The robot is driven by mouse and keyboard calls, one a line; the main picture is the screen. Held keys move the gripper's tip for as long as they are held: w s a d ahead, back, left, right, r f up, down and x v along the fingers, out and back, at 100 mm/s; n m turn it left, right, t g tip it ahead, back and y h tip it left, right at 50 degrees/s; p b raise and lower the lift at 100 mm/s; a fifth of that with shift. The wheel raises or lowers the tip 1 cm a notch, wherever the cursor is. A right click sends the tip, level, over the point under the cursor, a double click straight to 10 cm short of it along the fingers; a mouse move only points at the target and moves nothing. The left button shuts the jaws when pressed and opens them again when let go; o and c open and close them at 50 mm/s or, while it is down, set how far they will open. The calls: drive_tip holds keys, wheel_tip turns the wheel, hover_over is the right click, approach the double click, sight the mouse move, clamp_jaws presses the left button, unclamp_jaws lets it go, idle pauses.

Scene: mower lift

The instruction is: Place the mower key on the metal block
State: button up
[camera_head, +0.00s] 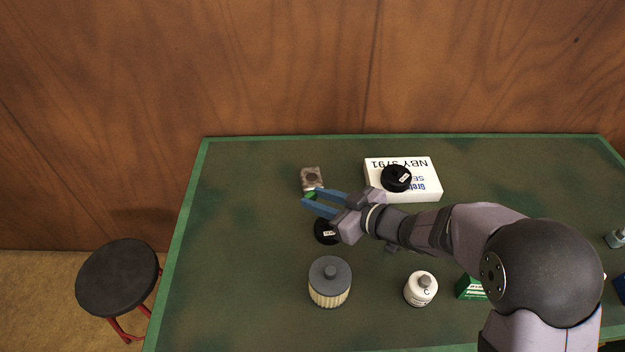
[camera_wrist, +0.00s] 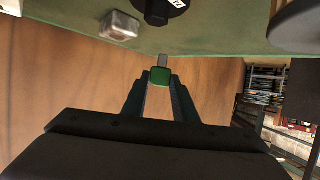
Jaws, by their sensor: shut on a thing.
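The mower key has a green head and a short grey shaft. It shows in the wrist view (camera_wrist: 160,76) and as a small green patch in the head view (camera_head: 309,195). My gripper (camera_head: 311,197) is shut on its green head, at the tips of two long blue fingers. The metal block (camera_head: 312,175) is a small grey-brown block with a round mark on top, near the table's back left. It also shows in the wrist view (camera_wrist: 119,25), apart from the key. In the head view the key appears just in front of the block; its height above the table is unclear.
A black disc (camera_head: 324,233) lies below my gripper. A white box (camera_head: 431,183) with another black disc (camera_head: 396,178) stands to the right. A filter (camera_head: 330,285), a white bottle (camera_head: 420,289) and a green box (camera_head: 469,288) stand nearer. The table left of the block is clear.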

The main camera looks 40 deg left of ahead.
drive_tip(key=s+a+r, duration=0.2)
drive_tip(key=a, duration=0.4)
wheel_tip(320, 180, up, 4)
drive_tip(key=m+t, duration=0.5)
drive_tip(key=t, duration=0.1)
hover_over(316, 183)
drive_tip(key=shift+h, duration=0.4)
drive_tip(key=shift+g, duration=0.4)
drive_tip(key=shift+f+b, duration=0.5)
drive_tip(key=shift+f, duration=4.5)
